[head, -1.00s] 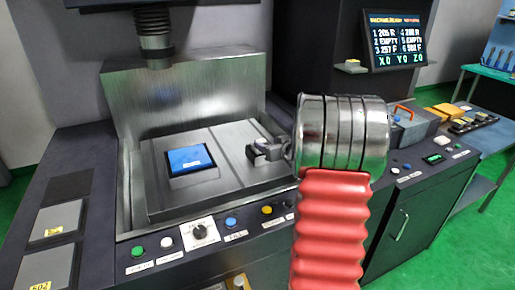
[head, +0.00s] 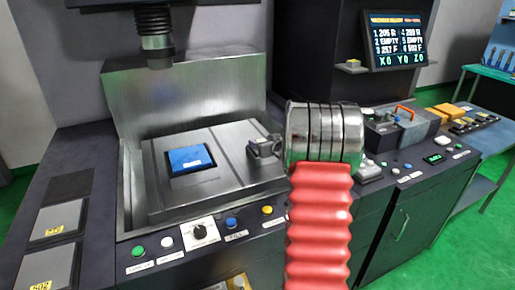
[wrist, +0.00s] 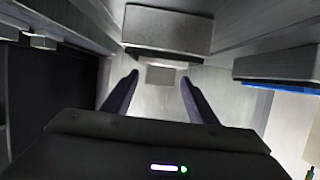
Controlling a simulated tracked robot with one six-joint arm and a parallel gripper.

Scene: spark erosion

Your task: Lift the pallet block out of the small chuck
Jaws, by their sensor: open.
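In the wrist view my gripper (wrist: 159,77) is open, with its two dark fingers apart. A small pale grey square block (wrist: 160,76) shows between the fingertips, apparently untouched; it may be the pallet block. A larger grey block (wrist: 166,27) stands just beyond it; I cannot tell whether it is part of the small chuck. In the head view a small dark grey fitting (head: 263,147) shows at the right of the machine table, beside my silver wrist link. I cannot tell there whether it is the chuck or part of my gripper.
A blue-topped block (head: 190,158) sits on the machine table (head: 225,190), left of my arm. Its blue edge seems to show at right in the wrist view (wrist: 278,84). The metal tank's back wall (head: 190,95) rises behind. A dark spindle (head: 155,40) hangs above.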

